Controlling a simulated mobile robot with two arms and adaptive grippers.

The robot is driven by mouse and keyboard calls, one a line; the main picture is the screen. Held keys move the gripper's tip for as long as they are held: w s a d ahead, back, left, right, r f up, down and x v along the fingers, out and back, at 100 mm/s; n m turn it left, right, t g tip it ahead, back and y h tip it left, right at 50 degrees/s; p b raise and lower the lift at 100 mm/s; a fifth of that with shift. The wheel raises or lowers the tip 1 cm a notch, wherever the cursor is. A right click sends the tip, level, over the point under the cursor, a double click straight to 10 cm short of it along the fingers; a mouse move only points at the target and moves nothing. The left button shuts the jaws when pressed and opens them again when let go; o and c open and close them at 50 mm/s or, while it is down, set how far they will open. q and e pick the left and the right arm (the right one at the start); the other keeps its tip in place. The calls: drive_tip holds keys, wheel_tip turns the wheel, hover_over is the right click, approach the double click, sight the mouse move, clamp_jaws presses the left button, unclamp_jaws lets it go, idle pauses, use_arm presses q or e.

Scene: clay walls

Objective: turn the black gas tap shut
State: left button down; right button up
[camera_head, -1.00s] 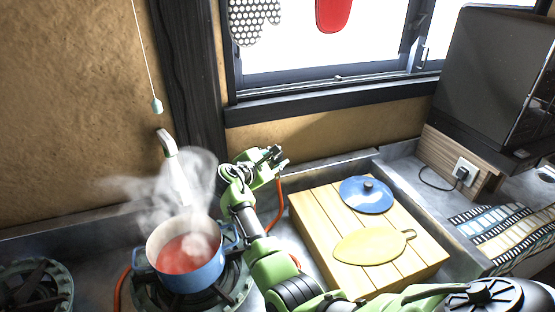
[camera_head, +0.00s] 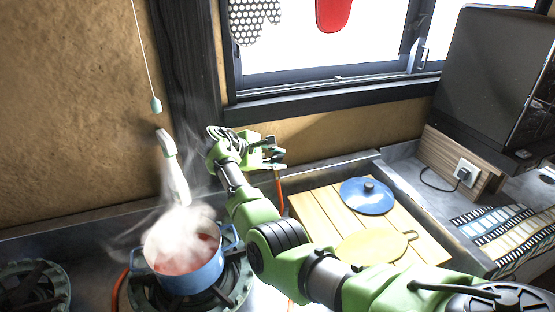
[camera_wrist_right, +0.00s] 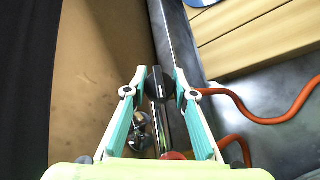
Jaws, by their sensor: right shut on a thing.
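The black gas tap (camera_wrist_right: 155,84) shows in the right wrist view as a dark handle on a shiny metal pipe (camera_wrist_right: 163,125). My right gripper (camera_wrist_right: 157,82) is shut on it, with one finger on each side of the handle. In the head view my right gripper (camera_head: 274,153) is near the wall below the window, behind the wooden board. The tap itself cannot be made out there. My left gripper is not in view.
A blue pot (camera_head: 190,276) of red liquid steams on a burner, left of my right arm. A wooden board (camera_head: 312,207) carries a blue lid (camera_head: 367,196) and a yellow leaf-shaped piece (camera_head: 376,246). A red hose (camera_wrist_right: 268,121) curves beside the tap.

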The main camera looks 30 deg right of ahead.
drive_tip(key=shift+f, duration=0.1)
drive_tip(key=o, duration=1.2)
drive_tip(key=shift+c, duration=0.2)
drive_tip(key=v, duration=1.2)
drive_tip(key=shift+w, duration=0.1)
